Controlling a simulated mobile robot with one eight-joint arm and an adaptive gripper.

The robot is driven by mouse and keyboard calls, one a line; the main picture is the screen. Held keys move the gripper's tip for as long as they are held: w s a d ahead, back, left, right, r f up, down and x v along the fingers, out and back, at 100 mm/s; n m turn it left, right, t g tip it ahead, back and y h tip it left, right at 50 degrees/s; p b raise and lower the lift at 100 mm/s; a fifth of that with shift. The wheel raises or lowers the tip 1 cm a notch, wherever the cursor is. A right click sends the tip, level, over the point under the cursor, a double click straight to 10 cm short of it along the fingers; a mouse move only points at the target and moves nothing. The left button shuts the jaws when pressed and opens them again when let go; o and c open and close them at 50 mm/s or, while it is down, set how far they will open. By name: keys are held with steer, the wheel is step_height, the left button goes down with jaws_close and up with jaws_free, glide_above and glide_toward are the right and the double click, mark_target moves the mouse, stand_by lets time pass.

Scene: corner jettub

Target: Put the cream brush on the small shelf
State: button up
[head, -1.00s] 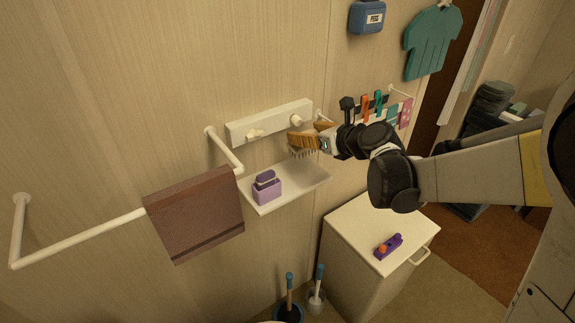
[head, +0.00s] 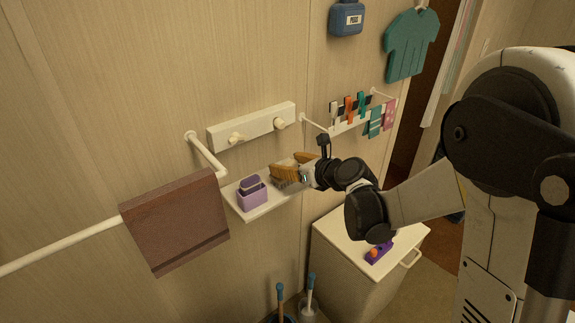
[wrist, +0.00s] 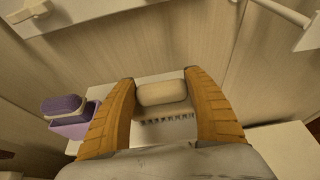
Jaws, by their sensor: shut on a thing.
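My gripper (head: 288,172) has orange-brown fingers and is at the right part of the small shelf (head: 264,208), a white wall shelf. In the wrist view its two fingers (wrist: 163,100) stand on either side of the cream brush (wrist: 162,93) and are shut on it. The brush is a rounded cream block with a row of bristles below. In the head view the fingers mostly hide it, with the bristles low over or at the shelf. I cannot tell whether they touch the shelf.
A purple box (head: 252,193) with a darker purple piece stands on the shelf's left part. A white peg rail (head: 252,126) is on the wall above. A brown towel (head: 176,222) hangs to the left. A white cabinet (head: 345,245) stands below right.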

steer(key=shift+f, duration=0.1)
steer(key=o, duration=1.2)
